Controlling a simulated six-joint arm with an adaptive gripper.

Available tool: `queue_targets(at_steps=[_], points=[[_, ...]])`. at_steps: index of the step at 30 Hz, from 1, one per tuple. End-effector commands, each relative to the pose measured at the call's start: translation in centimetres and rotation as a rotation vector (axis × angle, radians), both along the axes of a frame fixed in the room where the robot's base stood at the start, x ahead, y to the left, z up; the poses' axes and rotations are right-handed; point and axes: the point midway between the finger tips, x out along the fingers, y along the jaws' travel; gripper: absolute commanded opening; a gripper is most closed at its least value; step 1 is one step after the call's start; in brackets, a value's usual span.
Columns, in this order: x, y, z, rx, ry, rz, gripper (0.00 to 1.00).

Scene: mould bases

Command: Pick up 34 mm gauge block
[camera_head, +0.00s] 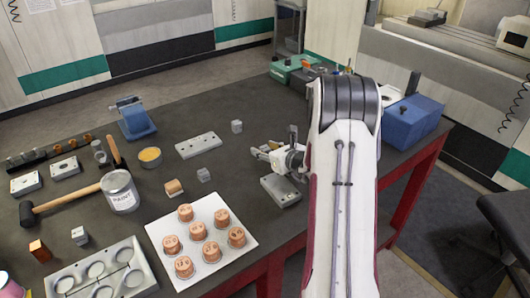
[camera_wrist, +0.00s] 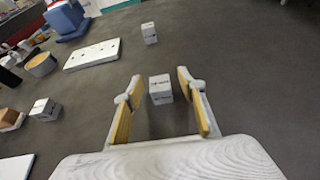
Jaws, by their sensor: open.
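A small grey-white block with dark lettering (camera_wrist: 160,90) shows between my fingers in the wrist view, with a gap on each side. Its lettering is too small to read; I cannot tell whether the fingers are down at its height. My gripper (camera_wrist: 160,77) is open and empty; in the head view it (camera_head: 263,151) is over the right part of the table and seems to hide this block. A similar grey block (camera_wrist: 149,33) stands farther off, also in the head view (camera_head: 237,126). Another lettered block (camera_wrist: 45,109) is at left. I cannot read which is 34 mm.
A grey plate with holes (camera_head: 198,146) lies left of my gripper, and another grey plate (camera_head: 281,190) lies below it. Dark tabletop around the block is clear.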

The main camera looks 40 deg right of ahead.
Motion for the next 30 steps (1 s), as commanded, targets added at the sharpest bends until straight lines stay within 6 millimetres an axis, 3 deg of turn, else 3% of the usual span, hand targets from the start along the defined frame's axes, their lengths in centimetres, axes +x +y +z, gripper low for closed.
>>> queue_targets(at_steps=[14, 19, 30], points=[[0.01, -0.01, 0.00, 0.000, 0.000, 0.000, 0.40], [0.01, -0.01, 0.00, 0.000, 0.000, 0.000, 0.00], [0.03, -0.03, 0.16, -0.001, -0.002, 0.000, 0.00]])
